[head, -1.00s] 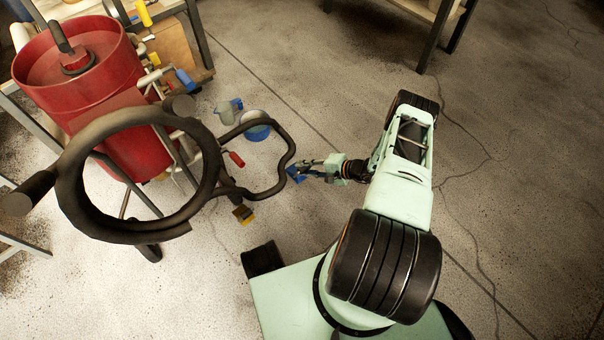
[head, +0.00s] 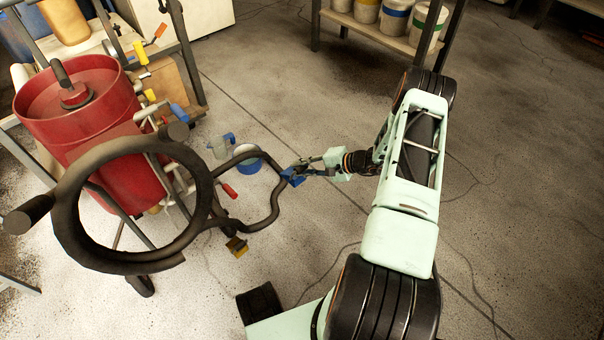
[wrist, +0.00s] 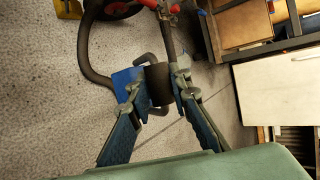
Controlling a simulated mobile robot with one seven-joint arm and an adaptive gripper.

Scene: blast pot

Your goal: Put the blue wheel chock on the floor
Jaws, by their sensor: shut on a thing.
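The blue wheel chock (head: 291,177) is at the tips of my gripper (head: 297,172), beside the right bend of a black hose (head: 276,205) in the head view. In the wrist view, a blue face of the chock (wrist: 124,78) shows at the left fingertip, and a dark rounded piece (wrist: 158,85) lies between the fingertips; I cannot tell whether it belongs to the chock. My gripper is shut on the chock, and the fingers hide part of it. I cannot tell its height above the floor (head: 330,230).
A red blast pot (head: 85,110) with a large black wheel ring (head: 62,205) stands at left. Shelves with buckets (head: 395,18) stand behind. Floor on the right is clear.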

